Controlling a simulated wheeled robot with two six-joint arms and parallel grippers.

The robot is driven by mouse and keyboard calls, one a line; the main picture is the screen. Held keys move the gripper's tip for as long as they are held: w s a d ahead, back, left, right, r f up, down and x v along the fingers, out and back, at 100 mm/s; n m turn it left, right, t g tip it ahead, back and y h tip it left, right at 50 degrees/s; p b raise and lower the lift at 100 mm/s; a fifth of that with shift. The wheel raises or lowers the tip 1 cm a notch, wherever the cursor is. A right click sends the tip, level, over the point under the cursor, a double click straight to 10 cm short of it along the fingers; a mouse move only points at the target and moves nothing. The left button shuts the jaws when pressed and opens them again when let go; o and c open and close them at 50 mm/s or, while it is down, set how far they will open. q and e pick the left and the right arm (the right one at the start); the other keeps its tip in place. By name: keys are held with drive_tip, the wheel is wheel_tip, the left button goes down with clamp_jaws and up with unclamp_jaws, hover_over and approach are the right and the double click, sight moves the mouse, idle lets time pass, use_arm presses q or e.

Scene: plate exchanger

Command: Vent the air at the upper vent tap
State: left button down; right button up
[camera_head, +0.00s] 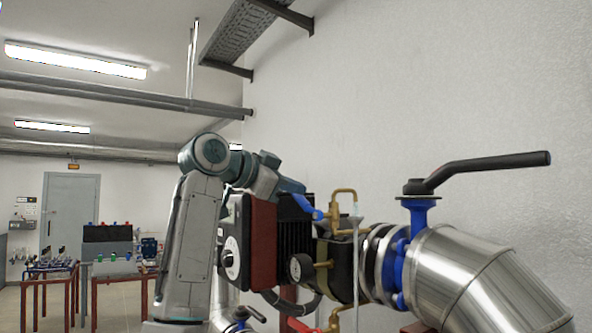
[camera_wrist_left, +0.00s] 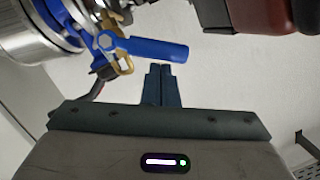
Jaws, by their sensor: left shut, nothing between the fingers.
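The upper vent tap (camera_head: 333,209) is a brass fitting with a bent brass pipe above the dark valve body. Its bright blue lever (camera_head: 309,206) points left toward my left gripper. In the left wrist view the blue lever (camera_wrist_left: 152,48) lies across the upper middle, with the brass tap body (camera_wrist_left: 124,65) at its left end. My left gripper (camera_wrist_left: 161,70) is shut and empty, with its fingertips close to the lever's free end. I cannot tell whether they touch it. In the head view the arm partly hides the gripper. My right gripper is not in view.
A red and black pump unit (camera_head: 262,240) stands below and behind my left arm. A round gauge (camera_head: 301,267) sits below the tap. A black-handled blue valve (camera_head: 470,172) and a silver insulated pipe (camera_head: 480,275) are at right. Work tables (camera_head: 48,275) stand far left.

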use_arm(q)
drive_tip(key=shift+w+a+f+n+g, duration=0.45)
drive_tip(key=shift+w+f+n, duration=0.25)
drive_tip(key=shift+n, duration=0.5)
drive_tip(key=shift+w+f, duration=0.15)
drive_tip(key=shift+f, duration=0.15)
drive_tip(key=shift+a, duration=0.1)
